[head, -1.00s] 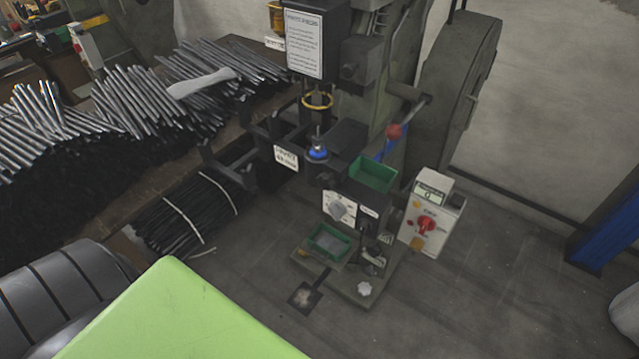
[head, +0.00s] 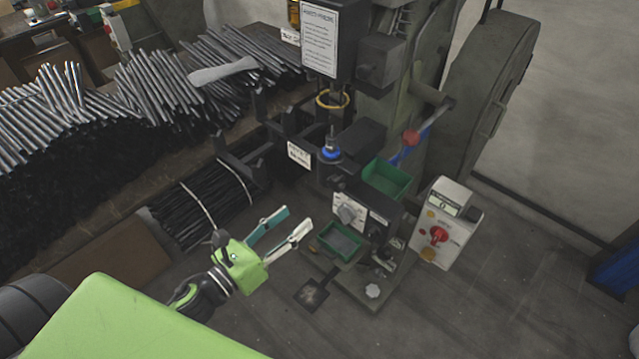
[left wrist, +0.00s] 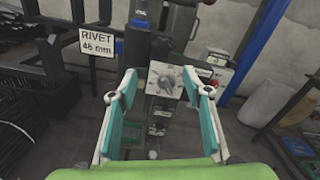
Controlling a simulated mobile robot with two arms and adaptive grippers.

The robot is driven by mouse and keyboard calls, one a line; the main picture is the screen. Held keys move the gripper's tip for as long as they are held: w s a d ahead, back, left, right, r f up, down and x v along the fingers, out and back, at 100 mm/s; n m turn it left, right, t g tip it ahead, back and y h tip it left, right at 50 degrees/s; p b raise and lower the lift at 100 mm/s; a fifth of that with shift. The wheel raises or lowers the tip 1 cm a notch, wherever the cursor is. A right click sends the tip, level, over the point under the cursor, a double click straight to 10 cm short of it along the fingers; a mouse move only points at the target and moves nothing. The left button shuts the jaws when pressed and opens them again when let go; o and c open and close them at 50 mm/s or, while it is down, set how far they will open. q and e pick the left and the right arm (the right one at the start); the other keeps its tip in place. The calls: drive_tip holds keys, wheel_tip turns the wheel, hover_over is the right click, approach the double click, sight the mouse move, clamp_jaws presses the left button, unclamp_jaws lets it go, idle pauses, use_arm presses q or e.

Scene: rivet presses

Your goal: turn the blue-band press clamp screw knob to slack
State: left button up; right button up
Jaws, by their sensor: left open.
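The press (head: 345,170) stands right of centre in the head view, with a blue band (head: 331,154) around its spindle. A grey knob (head: 347,213) sits on a white marked plate on its front. The knob also shows in the left wrist view (left wrist: 166,83), between the fingers and beyond them. Its markings are too small to read. My left gripper (head: 297,218) is open and empty, left of the knob and apart from it. Its teal-padded fingers show on both sides of the left wrist view (left wrist: 161,84). My right gripper is not in view.
Green bins (head: 387,180) sit beside and below the knob. A control box with a red knob (head: 438,235) stands to the right. A pale star knob (head: 373,291) is low on the base. Bundled rods (head: 205,205) lie left. A rivet sign (left wrist: 97,43) hangs left of the fingers.

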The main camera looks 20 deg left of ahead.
sight(332, 186)
use_arm(q)
drive_tip(key=p+x, duration=0.1)
drive_tip(key=x, duration=0.3)
drive_tip(key=p+x, duration=0.1)
drive_tip(key=x, duration=0.3)
drive_tip(key=r+p+x, duration=0.1)
drive_tip(key=x, duration=0.3)
drive_tip(key=shift+w+d, duration=0.1)
drive_tip(key=shift+x, duration=0.75)
drive_tip(key=shift+f, duration=0.15)
drive_tip(key=c, duration=1.1)
